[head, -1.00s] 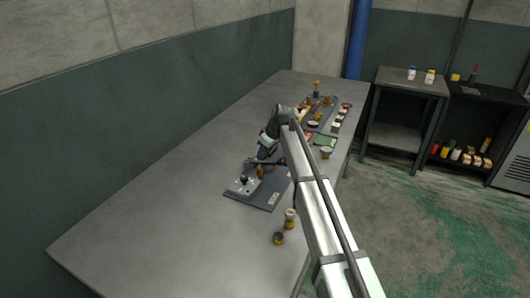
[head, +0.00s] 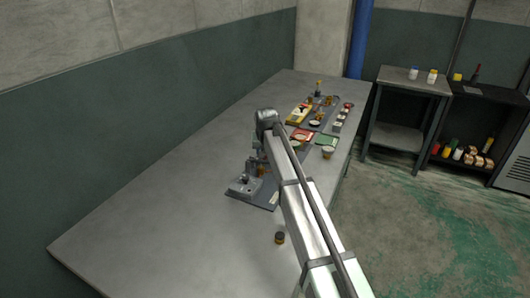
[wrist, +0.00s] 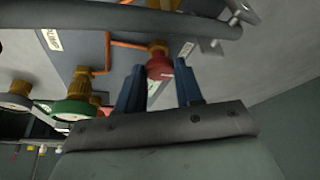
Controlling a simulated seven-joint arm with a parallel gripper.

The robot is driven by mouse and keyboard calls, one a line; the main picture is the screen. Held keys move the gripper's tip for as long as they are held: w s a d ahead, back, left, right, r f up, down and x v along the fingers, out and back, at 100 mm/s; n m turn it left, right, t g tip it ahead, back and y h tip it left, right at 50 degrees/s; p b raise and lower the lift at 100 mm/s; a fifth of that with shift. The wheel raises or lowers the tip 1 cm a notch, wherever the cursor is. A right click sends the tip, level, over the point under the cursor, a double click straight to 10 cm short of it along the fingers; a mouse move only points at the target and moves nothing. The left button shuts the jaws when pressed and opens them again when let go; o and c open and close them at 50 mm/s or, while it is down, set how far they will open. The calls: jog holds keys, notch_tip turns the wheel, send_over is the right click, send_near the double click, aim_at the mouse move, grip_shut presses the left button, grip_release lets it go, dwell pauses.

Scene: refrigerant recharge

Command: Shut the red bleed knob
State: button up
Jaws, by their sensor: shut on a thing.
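The red bleed knob (wrist: 155,67) shows in the wrist view, below a brass fitting on the grey panel (wrist: 85,45). My gripper (wrist: 162,76) has its two blue fingers on either side of the knob and is shut on it. The far side of the knob is hidden. A green knob (wrist: 77,110) on another brass fitting is to the left. In the head view the panel (head: 245,198) lies on the bench under my arm, and I cannot make out the red knob there.
Copper-coloured pipes run on the panel. Trays of small parts (head: 316,124) lie farther back. The bench's left part (head: 140,222) is clear.

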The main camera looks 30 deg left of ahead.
jog(key=shift+a+m, duration=0.1)
jog(key=shift+m, duration=0.5)
jog(key=o, duration=1)
jog(key=shift+h, duration=0.3)
jog(key=shift+o, duration=0.2)
jog(key=v, duration=1.4)
jog(key=shift+s+f, duration=0.15)
jog(key=shift+s, duration=0.05)
